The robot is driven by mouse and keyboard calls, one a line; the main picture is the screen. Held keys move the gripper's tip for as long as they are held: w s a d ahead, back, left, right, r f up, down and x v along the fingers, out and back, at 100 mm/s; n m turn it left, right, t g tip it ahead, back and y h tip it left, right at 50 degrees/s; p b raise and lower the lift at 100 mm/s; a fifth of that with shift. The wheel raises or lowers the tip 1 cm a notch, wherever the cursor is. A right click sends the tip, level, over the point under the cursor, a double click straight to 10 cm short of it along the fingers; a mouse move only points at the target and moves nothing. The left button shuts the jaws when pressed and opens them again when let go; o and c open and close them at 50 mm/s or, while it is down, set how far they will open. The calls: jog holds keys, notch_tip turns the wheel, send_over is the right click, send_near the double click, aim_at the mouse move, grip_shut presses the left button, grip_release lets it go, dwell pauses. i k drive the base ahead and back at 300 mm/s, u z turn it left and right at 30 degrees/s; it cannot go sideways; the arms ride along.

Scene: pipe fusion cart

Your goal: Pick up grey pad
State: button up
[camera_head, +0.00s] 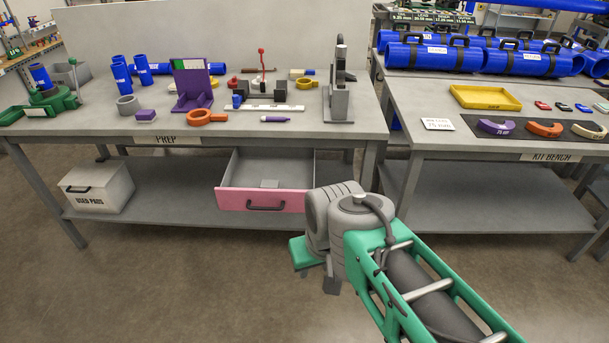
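A small grey pad (270,184) appears to lie in the open drawer (264,199) under the prep bench. The drawer has a pink front with a dark handle, and its inside is grey, so the pad stands out little. My gripper (331,286) is low, in front of the bench and to the right of the drawer, apart from the pad.
A white "USED PADS" box (98,187) sits on the lower shelf. The kit bench (440,101) stands right. Floor in front is clear.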

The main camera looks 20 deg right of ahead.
aim_at(265, 184)
jog(key=z, duration=0.25)
jog(key=i, duration=0.8)
jog(key=u, duration=0.8)
jog(key=i, duration=0.5)
jog(key=u, duration=0.55)
